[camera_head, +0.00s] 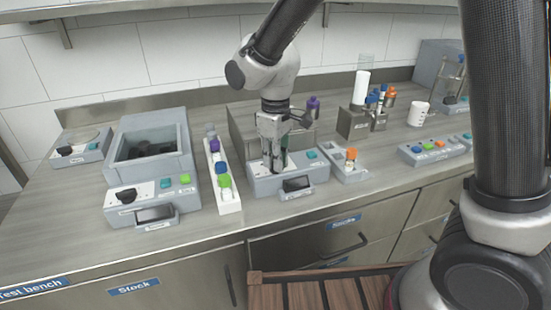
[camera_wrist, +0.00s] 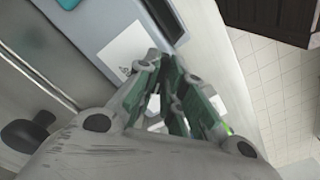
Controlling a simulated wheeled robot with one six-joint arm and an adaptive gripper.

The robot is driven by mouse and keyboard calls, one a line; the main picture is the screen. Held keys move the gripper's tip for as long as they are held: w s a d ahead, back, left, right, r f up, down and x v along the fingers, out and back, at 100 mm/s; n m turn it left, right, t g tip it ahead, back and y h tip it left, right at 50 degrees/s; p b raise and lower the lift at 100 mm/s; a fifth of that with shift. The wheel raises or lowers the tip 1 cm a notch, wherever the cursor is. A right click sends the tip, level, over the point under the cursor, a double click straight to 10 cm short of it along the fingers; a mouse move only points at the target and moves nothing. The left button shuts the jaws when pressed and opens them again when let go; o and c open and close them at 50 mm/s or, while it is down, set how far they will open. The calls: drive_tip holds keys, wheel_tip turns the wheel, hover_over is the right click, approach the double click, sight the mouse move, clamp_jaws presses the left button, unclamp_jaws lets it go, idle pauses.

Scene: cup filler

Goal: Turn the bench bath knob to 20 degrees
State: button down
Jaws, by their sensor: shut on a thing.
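My gripper (camera_head: 276,168) is down at the front panel of the middle grey unit (camera_head: 315,172) in the head view. Its green-padded fingers (camera_wrist: 168,108) are nearly together over a pale panel (camera_wrist: 131,48) in the wrist view. The fingers are shut on what seems to be this unit's knob, which they hide, so its angle cannot be read. A second grey unit (camera_head: 187,152) with an open basin stands to the left, with a black knob (camera_head: 127,196) in plain view. The labels are too small to tell which unit is the bench bath.
A white rack (camera_head: 230,204) with coloured-cap vials stands close left of the middle unit. A small tray (camera_head: 349,175) with an orange-capped item is close right. A white mug (camera_head: 418,114) stands farther right. Bare bench shows between them.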

drive_tip(key=n, duration=0.5)
drive_tip(key=shift+n, duration=2.5)
drive_tip(key=c, duration=1.5)
unclamp_jaws()
wheel_tip(320, 180, up, 12)
drive_tip(key=shift+r, duration=0.1)
